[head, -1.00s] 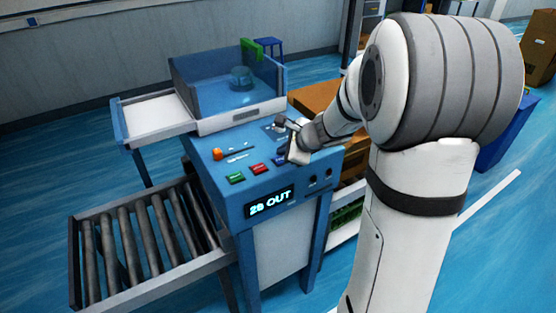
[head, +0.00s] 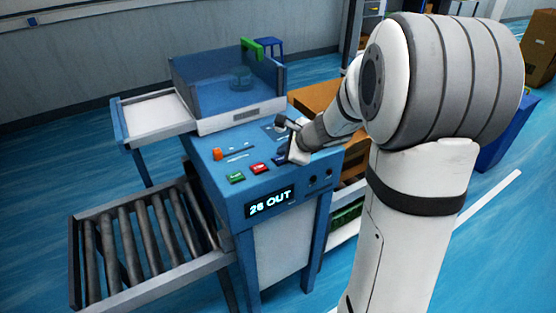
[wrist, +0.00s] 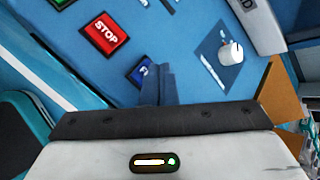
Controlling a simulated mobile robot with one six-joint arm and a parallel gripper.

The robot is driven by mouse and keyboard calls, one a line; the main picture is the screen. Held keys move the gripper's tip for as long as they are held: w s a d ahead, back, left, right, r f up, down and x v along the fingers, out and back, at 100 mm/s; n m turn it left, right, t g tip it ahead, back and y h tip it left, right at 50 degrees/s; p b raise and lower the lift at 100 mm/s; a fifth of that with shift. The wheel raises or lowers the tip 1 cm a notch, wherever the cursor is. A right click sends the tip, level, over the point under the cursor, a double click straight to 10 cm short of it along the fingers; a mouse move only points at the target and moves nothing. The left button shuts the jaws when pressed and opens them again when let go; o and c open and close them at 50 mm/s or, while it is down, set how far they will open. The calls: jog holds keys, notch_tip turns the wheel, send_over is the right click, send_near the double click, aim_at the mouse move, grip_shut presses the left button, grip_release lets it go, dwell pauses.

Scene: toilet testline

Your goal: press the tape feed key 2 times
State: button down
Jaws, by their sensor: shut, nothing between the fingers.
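A blue key (wrist: 141,73) with a white mark sits on the machine's sloped blue panel (head: 222,181); I cannot read its label, and it is partly hidden by my fingers. In the head view the blue key (head: 279,156) shows beside my gripper. My gripper (wrist: 157,72) is shut and empty, its fingertips pointing at the panel at the key's right side. I cannot tell whether they touch it. The display (head: 270,202) appears to read "26 OUT".
A red STOP button (wrist: 105,34) and a green button (head: 235,177) lie left of the blue key. An orange knob (head: 217,153) and a white knob (wrist: 231,52) are also on the panel. A roller conveyor (head: 140,240) stands at left.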

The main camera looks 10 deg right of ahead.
jog(key=shift+w+f+b, duration=0.1)
jog(key=shift+f+b, duration=0.25)
jog(key=shift+f, duration=0.05)
jog(key=shift+f+b, duration=0.4)
jog(key=shift+b, duration=0.05)
dwell(0.5)
dwell(0.3)
jog(key=shift+r+p, duration=0.65)
jog(key=shift+r, duration=0.15)
notch_tip(320, 180, up, 5)
jog(key=p, duration=0.4)
jog(key=shift+r, duration=0.1)
dwell(2.2)
